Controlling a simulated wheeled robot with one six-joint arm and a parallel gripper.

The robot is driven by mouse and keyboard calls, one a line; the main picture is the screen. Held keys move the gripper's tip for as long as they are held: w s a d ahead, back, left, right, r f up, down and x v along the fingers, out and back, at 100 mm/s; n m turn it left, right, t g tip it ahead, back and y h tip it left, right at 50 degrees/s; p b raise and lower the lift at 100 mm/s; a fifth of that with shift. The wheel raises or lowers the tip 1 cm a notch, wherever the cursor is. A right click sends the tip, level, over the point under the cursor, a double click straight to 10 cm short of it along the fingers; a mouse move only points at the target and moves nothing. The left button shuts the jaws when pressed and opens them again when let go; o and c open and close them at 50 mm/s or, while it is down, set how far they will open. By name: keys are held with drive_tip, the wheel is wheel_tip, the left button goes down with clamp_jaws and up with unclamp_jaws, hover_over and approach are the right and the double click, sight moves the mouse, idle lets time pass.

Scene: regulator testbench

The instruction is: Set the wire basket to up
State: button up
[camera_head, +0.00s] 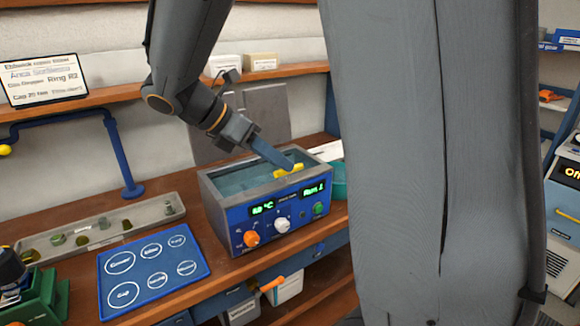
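A blue-fronted bath unit (270,222) stands on the wooden bench, with an open metal tank of bluish liquid on top. A small yellow part (284,173) shows at the tank's right side, by the rim; it may be the wire basket's handle. The wire mesh itself cannot be made out. My gripper (286,163) reaches down from the upper left, its blue-grey fingers at the yellow part. The fingers overlap in this view, so whether they are open or shut on it is unclear.
The unit's front has lit green displays, an orange knob (251,239), a white knob (282,225) and a green button (318,208). A blue mat (153,271) with labelled circles and a tray (95,232) of small parts lie to the left. A large grey column blocks the right-centre view.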

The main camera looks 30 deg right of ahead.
drive_tip(key=shift+p+x, duration=0.35)
drive_tip(key=shift+x, duration=2.25)
clamp_jaws()
